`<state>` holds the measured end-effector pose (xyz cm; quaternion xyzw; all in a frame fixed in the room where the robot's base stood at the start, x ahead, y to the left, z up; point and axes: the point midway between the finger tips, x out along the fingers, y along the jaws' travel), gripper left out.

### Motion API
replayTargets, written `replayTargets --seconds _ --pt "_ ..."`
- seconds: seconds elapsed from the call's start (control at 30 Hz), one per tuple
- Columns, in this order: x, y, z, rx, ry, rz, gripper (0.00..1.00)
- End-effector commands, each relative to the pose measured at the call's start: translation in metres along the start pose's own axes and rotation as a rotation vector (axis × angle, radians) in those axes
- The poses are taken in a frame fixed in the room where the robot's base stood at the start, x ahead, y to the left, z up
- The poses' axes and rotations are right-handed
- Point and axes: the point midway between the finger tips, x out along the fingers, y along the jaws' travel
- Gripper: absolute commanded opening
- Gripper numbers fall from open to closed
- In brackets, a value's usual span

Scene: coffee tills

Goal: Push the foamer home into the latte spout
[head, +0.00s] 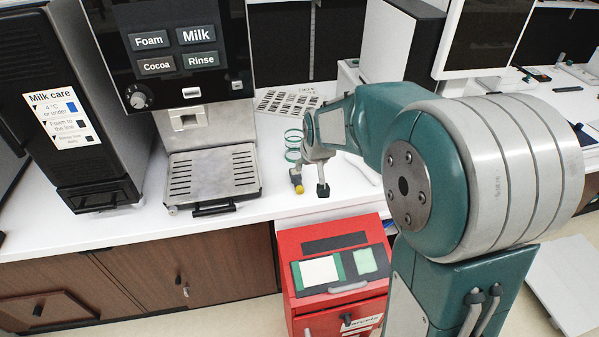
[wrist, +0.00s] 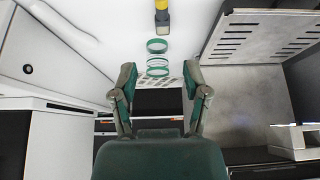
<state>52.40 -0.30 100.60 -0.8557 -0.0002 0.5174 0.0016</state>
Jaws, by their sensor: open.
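The coffee machine's pale spout block (head: 187,117) hangs above the drip tray in the head view. A small grey piece with a yellow end (head: 298,184), which may be the foamer, is at the counter's front edge, right of the drip tray. It also shows at the top of the wrist view (wrist: 162,18). My gripper (head: 312,158) is open, low over the counter near this piece. In the wrist view its fingers (wrist: 160,82) stand apart with nothing held. I cannot see any foamer seated at the spout.
Green rings (head: 293,146) stand on the counter beside my gripper, partly hidden by it. The metal drip tray (head: 212,170) lies to the left. A black milk fridge (head: 70,100) stands at far left. A red cabinet (head: 338,275) stands below in front. Screens and boxes are behind my arm.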

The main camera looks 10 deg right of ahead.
Motion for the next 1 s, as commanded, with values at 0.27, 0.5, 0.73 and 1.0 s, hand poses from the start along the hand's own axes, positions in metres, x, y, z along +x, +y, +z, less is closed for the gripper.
replayTargets --seconds 0.27,0.5,0.73,1.0 --pt "0.086 -0.005 -0.015 -0.004 -0.007 0.003 0.6" --pt "0.131 -0.004 -0.018 -0.004 -0.004 0.003 0.6" --pt "0.145 -0.003 -0.018 -0.003 -0.004 0.002 0.6" --pt "0.178 -0.004 -0.017 -0.003 -0.005 0.003 0.6"
